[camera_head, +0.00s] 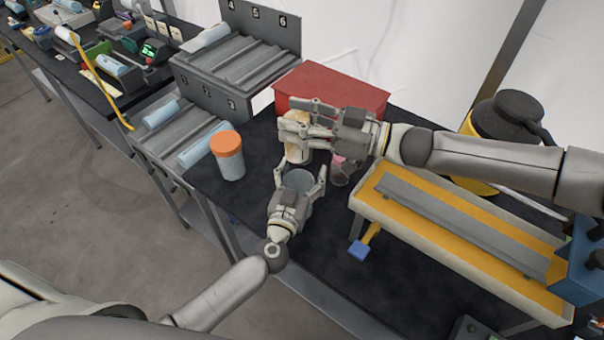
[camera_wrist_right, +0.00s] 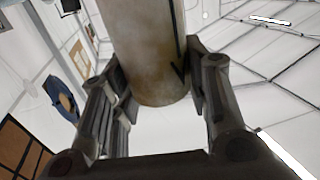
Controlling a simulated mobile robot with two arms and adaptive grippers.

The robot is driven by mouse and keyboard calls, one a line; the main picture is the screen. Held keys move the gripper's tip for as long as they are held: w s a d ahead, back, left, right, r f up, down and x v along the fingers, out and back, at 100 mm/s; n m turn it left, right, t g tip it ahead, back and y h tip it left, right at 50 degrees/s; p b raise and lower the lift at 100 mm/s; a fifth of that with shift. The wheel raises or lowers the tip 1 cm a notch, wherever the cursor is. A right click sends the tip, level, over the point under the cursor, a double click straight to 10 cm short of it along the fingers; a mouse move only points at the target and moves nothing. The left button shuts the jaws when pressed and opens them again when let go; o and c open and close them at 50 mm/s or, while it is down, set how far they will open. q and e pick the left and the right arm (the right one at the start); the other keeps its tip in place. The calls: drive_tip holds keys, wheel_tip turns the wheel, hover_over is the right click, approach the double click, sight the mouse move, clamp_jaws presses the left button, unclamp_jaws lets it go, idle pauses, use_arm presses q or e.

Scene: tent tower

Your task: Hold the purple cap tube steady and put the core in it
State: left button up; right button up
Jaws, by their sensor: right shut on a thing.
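The core (camera_head: 297,151) is a tan, mottled cylinder held upright by my right gripper (camera_head: 298,122), which is shut on it. In the right wrist view the core (camera_wrist_right: 152,60) sits between the two fingers (camera_wrist_right: 158,85), with a dark mark on its side. A grey tube (camera_head: 299,181) without a visible cap stands on the dark table just in front of and below the core. My left gripper (camera_head: 300,178) has a finger on each side of this tube; whether they touch it is unclear. A pinkish-purple piece (camera_head: 340,164) shows partly under my right gripper.
A tube with an orange cap (camera_head: 227,146) stands to the left. A red box (camera_head: 330,88) is behind my right gripper. A yellow-and-grey bench unit (camera_head: 450,228) lies to the right, with a black-and-yellow container (camera_head: 507,125) behind. A numbered rack (camera_head: 245,60) stands at back left.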

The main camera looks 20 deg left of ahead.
use_arm(q)
drive_tip(key=c, duration=0.7)
drive_tip(key=shift+c, duration=0.3)
drive_tip(key=o, duration=1.2)
drive_tip(key=shift+c, duration=0.2)
drive_tip(key=c, duration=1.2)
